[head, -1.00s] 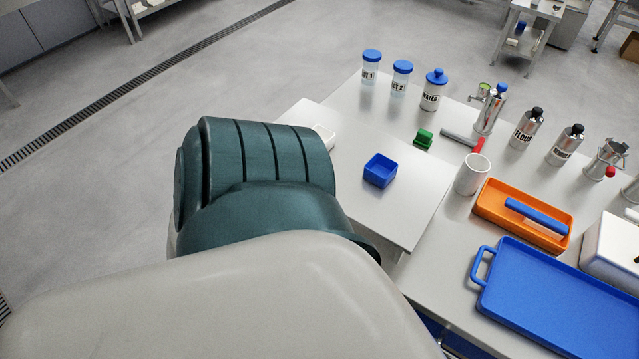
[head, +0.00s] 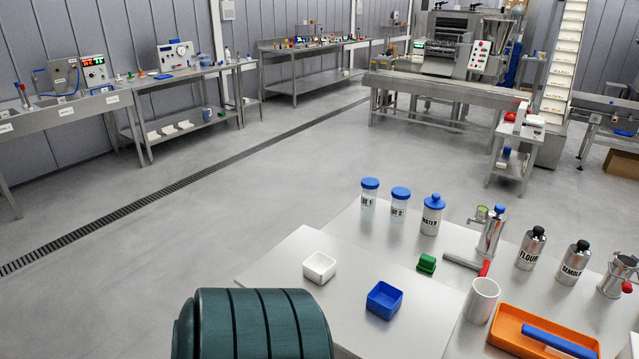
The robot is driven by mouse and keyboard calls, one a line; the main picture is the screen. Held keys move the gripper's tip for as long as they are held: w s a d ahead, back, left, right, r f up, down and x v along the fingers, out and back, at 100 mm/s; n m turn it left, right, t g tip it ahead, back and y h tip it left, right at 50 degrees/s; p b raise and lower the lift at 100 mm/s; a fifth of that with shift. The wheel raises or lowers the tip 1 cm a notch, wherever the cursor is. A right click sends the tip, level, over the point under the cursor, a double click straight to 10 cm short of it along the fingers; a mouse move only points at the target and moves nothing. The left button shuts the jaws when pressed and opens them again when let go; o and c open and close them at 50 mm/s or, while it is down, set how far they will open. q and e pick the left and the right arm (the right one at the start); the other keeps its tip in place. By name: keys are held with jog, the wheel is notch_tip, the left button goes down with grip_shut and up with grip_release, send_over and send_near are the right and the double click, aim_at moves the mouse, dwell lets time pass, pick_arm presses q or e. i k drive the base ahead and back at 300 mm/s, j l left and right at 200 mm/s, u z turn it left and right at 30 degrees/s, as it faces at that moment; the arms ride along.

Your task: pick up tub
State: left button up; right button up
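A small white square tub (head: 319,267) sits upright and open on the left part of the light table. A small blue square tub (head: 384,300) stands to its right and nearer, also open. Both look empty. A dark green, ribbed part of my arm fills the bottom edge, just below the white tub in the picture. Neither of my grippers shows in the head view, so their state is hidden.
Blue-lidded jars (head: 369,195), a green block (head: 426,263), a red-ended tool (head: 467,264), a white cup (head: 481,300), an orange tray (head: 510,343) and metal bottles (head: 531,248) stand right of the tubs. Grey floor (head: 200,225) lies open beyond the table.

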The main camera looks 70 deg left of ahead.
aim_at(318, 269)
jog(key=i+l, duration=0.35)
jog(key=l+u, duration=0.1)
jog(key=u, duration=2.5)
